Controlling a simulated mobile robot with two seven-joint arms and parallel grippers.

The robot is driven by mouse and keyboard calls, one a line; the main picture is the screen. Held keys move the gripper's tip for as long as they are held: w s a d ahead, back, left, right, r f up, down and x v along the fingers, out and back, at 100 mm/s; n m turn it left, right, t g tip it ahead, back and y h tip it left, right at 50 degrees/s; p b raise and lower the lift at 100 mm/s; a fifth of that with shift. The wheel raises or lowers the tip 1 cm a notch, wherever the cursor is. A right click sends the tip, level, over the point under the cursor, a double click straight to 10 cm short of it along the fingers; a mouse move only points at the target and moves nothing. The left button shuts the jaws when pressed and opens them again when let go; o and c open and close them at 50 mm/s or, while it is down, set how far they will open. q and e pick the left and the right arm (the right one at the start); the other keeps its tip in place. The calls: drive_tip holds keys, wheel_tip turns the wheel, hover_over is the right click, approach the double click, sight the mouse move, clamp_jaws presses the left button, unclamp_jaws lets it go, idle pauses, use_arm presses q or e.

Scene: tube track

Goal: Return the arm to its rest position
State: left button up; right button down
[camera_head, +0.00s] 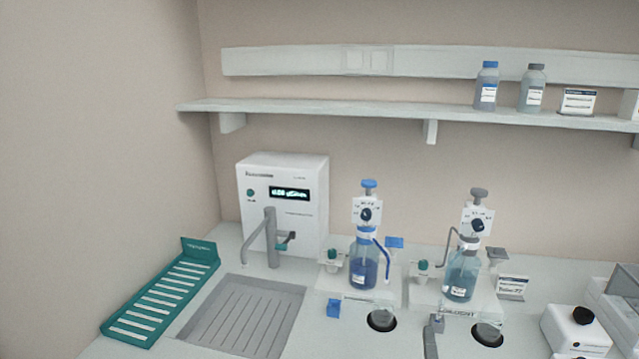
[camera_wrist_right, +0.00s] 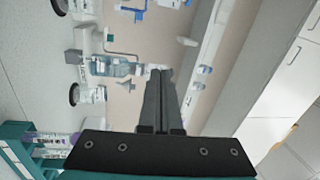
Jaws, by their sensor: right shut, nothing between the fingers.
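My right gripper shows in the right wrist view (camera_wrist_right: 158,78), its two dark fingers shut together with nothing between them. In the head view, a slim grey shape at the bottom edge looks like the tip of my right gripper (camera_head: 430,338), in front of the right dispenser station; most of the arm is out of frame. My left gripper is not in view. A teal rack (camera_wrist_right: 15,135) with purple-marked tubes (camera_wrist_right: 48,140) lies at the lower left of the right wrist view, close by the gripper's base.
A bottle with blue liquid (camera_head: 363,270) and a bottle with paler liquid (camera_head: 460,275) stand on white stations. A white dispenser unit (camera_head: 285,200), a grey drain mat (camera_head: 240,318) and a teal slotted rack (camera_head: 165,292) are at left. A shelf (camera_head: 330,112) runs above.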

drive_tip(key=s+a+f+n+g+y, duration=0.5)
drive_tip(key=s+a+n+g+y, duration=0.4)
drive_tip(key=n, duration=0.7)
drive_tip(key=s+d+f+n+g+h, duration=0.3)
drive_tip(key=s+d+f, duration=0.1)
drive_tip(key=s, duration=0.3)
drive_tip(key=s+d+f+n+g+h, duration=0.2)
drive_tip(key=s+d+f+g, duration=0.15)
drive_tip(key=s, duration=0.45)
wheel_tip(320, 180, down, 28)
drive_tip(key=s+g+b, duration=0.2)
drive_tip(key=b, duration=0.4)
use_arm(q)
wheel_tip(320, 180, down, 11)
drive_tip(key=b, duration=0.4)
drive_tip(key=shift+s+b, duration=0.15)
drive_tip(key=shift+b, duration=0.25)
use_arm(e)
drive_tip(key=s+d+f, duration=0.2)
drive_tip(key=s+f, duration=1.3)
drive_tip(key=f, duration=0.4)
drive_tip(key=shift+d+f+n+g, duration=0.15)
drive_tip(key=shift+f+n+g, duration=0.1)
drive_tip(key=shift+n+g, duration=0.1)
